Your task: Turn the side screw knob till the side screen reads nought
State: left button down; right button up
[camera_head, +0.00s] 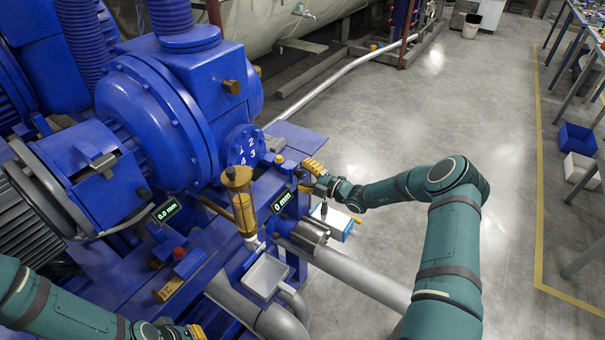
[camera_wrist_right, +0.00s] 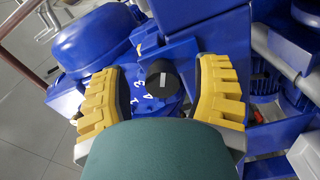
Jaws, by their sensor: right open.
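A dark screen (camera_head: 282,201) on the right side of the blue machine reads 0 mm. A second screen (camera_head: 167,211) further left reads 0.0 mm. My right gripper (camera_head: 314,172) is at the machine's right side, close to the 0 mm screen. In the right wrist view a black round knob (camera_wrist_right: 163,77) with a pale mark shows between the spread yellow fingers of the right gripper (camera_wrist_right: 162,92). I cannot tell whether the fingers touch it. In the head view the knob is not clearly visible. My left gripper (camera_head: 184,332) is at the bottom edge, partly cut off.
A blue plate with numerals (camera_head: 245,145) is on the machine. Grey pipes (camera_head: 350,275) run low in front. Open floor (camera_head: 470,90) lies to the right, with tables at the far right.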

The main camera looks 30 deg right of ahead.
jog(key=v, duration=1.1)
jog(key=shift+d, duration=0.15)
jog(key=shift+s, duration=0.1)
